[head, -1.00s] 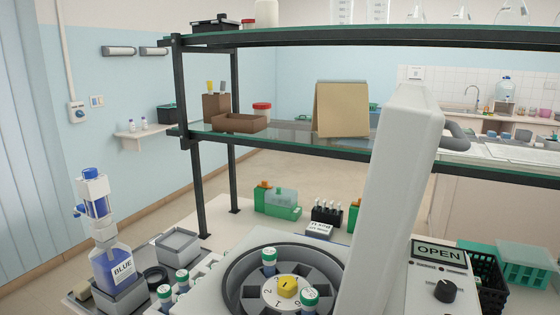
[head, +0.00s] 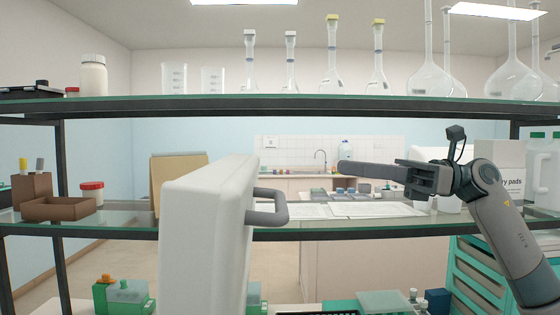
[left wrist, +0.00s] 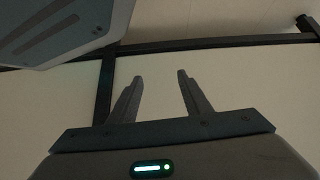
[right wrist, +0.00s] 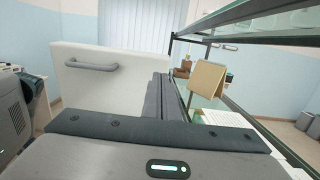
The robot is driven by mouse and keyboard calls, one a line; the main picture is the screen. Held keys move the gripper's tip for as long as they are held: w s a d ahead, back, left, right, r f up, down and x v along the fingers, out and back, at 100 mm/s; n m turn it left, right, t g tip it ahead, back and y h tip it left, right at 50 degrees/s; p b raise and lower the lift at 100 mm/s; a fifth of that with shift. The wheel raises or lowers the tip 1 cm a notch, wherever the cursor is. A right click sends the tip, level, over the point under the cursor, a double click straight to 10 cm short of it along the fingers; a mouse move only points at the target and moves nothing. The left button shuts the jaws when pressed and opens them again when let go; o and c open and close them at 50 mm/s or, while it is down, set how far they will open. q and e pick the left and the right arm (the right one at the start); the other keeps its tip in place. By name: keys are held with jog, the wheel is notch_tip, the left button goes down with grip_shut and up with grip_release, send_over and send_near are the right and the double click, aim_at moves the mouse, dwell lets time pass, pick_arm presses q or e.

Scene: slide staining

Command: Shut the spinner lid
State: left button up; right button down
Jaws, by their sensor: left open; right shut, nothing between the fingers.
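The spinner lid (head: 205,235) is a thick white panel, raised and standing upright, left of centre in the head view. Its grey bar handle (head: 270,207) sticks out to the right. My right gripper (head: 342,169) is shut and empty, at about the handle's height or above it in the picture, right of it and apart. The right wrist view shows the lid (right wrist: 125,92) and its handle (right wrist: 92,66) to the left of the shut fingers (right wrist: 163,82). My left gripper (left wrist: 160,76) shows only in its wrist view, open and empty. The spinner body is hidden below the head view.
A glass shelf rack crosses the head view, its upper shelf (head: 300,107) holding flasks and beakers. The lower shelf (head: 330,232) runs behind the lid, with a brown tray (head: 58,208) and tan board (head: 170,175). A green drawer unit (head: 475,275) stands at right.

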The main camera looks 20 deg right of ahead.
pick_arm(q)
jog(key=s+a+f+g+p, duration=0.2)
jog(key=s+a, duration=0.1)
jog(key=s, duration=0.5)
jog(key=s+a+f+g+y+p, duration=0.1)
jog(key=s+a+f+g+p, duration=0.1)
jog(key=s, duration=0.7)
jog(key=shift+a+f+g+y+p, duration=0.3)
jog(key=shift+a+g+p, duration=0.1)
jog(key=shift+a+p, duration=0.45)
pick_arm(e)
jog(key=x, duration=1.3)
jog(key=shift+a, duration=0.2)
pick_arm(q)
jog(key=shift+a, duration=0.1)
pick_arm(e)
jog(key=shift+w+r, duration=0.1)
